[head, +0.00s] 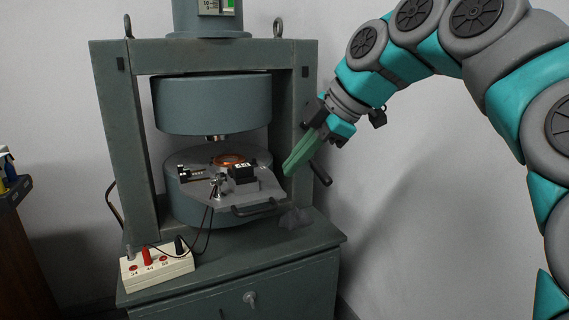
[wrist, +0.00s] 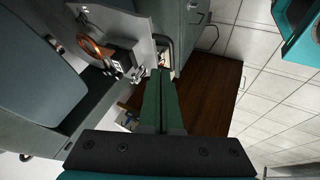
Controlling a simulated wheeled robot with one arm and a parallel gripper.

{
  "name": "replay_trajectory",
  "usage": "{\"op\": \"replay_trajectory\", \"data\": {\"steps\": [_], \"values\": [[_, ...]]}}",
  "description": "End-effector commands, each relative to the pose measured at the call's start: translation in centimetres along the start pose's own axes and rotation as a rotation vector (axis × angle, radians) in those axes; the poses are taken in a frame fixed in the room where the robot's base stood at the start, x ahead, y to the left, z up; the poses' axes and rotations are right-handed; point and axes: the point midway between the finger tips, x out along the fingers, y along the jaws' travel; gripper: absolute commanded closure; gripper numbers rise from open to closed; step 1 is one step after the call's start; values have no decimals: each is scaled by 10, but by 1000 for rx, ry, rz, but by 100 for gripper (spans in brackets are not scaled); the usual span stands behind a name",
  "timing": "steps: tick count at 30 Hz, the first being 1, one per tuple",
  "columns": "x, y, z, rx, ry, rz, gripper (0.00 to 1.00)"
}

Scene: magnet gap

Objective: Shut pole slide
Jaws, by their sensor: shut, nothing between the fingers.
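The pole slide (head: 262,192) is a flat grey plate on the lower round pole (head: 185,205), sticking out of the gap toward the front. It carries a copper ring (head: 229,160), a black labelled block (head: 243,173) and a dark bar handle (head: 254,209) at its front edge. The upper pole (head: 212,105) hangs above it. My gripper (head: 288,170) has green fingers shut together and empty, just right of the plate and apart from the handle. In the wrist view the fingers (wrist: 160,72) point up the picture, with the plate (wrist: 112,22) and copper ring (wrist: 92,46) at upper left.
The magnet's frame post (head: 298,110) stands close behind my gripper, with a dark lever (head: 320,173) beside it. A white terminal box (head: 157,266) with black leads sits at the cabinet's (head: 230,275) front left. Open room lies right of the frame.

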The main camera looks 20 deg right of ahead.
Motion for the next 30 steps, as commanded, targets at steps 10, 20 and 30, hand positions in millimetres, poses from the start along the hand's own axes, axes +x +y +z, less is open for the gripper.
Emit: {"op": "replay_trajectory", "data": {"steps": [10,20,30], "values": [[58,-1,0,1,0,-3,100],[87,11,1,3,0,0,100],[98,33,0,1,0,1,100]]}}
